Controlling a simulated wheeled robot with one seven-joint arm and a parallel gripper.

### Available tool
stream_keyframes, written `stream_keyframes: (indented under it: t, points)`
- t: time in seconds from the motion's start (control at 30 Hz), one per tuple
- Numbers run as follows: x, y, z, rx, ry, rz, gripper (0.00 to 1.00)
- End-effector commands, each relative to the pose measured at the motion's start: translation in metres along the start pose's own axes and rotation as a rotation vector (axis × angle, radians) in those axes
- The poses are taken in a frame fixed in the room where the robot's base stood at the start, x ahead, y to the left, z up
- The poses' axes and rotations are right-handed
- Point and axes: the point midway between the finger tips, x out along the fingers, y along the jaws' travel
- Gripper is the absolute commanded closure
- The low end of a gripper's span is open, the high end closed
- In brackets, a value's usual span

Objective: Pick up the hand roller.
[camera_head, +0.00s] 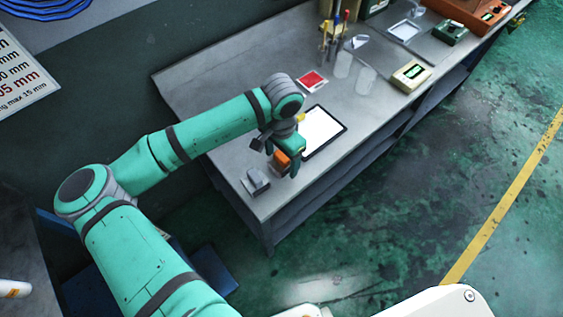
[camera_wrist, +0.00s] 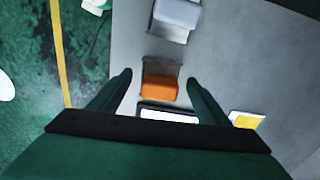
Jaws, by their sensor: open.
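An orange block on a dark grey base, which I take to be the hand roller (camera_head: 281,157), rests near the front end of the grey bench. In the wrist view the orange block (camera_wrist: 160,87) lies between and below my fingers. My gripper (camera_head: 288,160) is open above it, with a finger to each side; it also shows in the wrist view (camera_wrist: 160,78). I see no contact with the block. A similar grey block (camera_head: 257,179) sits beside it, nearer the bench end; it shows at the top of the wrist view (camera_wrist: 177,14).
A white-screened panel with a dark frame (camera_head: 322,132) lies just behind the orange block. Farther back are a red card (camera_head: 312,81), clear cups (camera_head: 365,80) and a beige device (camera_head: 411,75). The grey bench (camera_head: 220,95) is bare on its left side.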

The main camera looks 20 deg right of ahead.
Motion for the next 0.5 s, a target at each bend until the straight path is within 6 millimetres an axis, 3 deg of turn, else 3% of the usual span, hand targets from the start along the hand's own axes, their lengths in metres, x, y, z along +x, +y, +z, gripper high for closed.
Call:
stream_keyframes:
  t: [0.17,0.37,0.5]
  points:
    - [0.0002,0.0007,-0.0008,0.002,0.0,0.0,0.3]
    - [0.0,0.0008,-0.0009,0.002,0.0,0.0,0.75]
    - [-0.0002,0.0006,-0.0007,0.002,0.0,0.0,0.77]
